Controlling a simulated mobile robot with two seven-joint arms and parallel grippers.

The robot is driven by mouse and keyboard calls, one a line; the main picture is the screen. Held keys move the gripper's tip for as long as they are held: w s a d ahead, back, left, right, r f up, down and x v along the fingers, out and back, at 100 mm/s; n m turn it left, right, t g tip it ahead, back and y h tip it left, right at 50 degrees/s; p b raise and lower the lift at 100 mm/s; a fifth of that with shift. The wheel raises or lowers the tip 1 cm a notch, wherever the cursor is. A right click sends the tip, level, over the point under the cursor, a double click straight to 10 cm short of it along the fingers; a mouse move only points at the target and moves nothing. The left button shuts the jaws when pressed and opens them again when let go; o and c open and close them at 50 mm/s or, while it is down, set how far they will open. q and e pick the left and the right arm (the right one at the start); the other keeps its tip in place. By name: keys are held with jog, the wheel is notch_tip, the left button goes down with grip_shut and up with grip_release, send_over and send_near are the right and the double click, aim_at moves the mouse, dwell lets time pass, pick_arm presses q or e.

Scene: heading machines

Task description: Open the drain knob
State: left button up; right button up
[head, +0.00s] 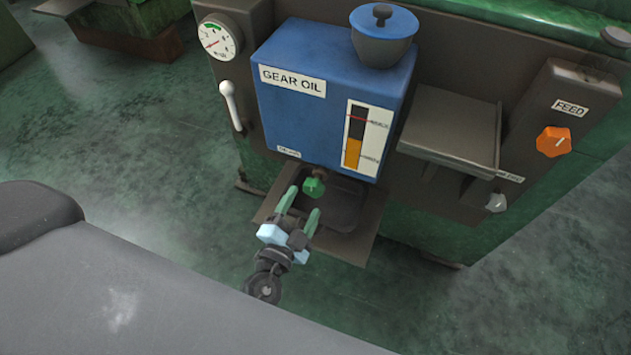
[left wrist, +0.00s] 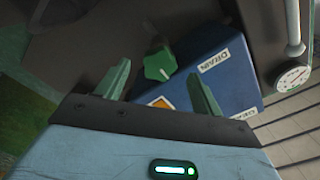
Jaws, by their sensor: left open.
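The green drain knob (head: 314,187) sits under the front lower edge of the blue gear oil tank (head: 300,110), above a dark tray (head: 345,205). It also shows in the left wrist view (left wrist: 160,64), near a label reading DRAIN (left wrist: 214,60). My left gripper (head: 300,204) is open, its two green fingers pointing toward the knob. In the left wrist view the knob lies ahead, between the lines of the two fingers (left wrist: 160,86), and nothing is held. The knob looks apart from both fingers. My right gripper is not in view.
A pressure gauge (head: 218,37) and a white lever (head: 231,105) are left of the tank. A dark box-like ledge (head: 450,130) and an orange feed knob (head: 553,141) are on its right. The green floor (head: 140,130) on the left is clear.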

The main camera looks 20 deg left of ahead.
aim_at(310, 192)
pick_arm(q)
jog(key=w+p, duration=0.1)
jog(key=w, duration=0.5)
jog(key=shift+d, duration=0.1)
jog(key=shift+w, duration=0.9)
jog(key=c, duration=1)
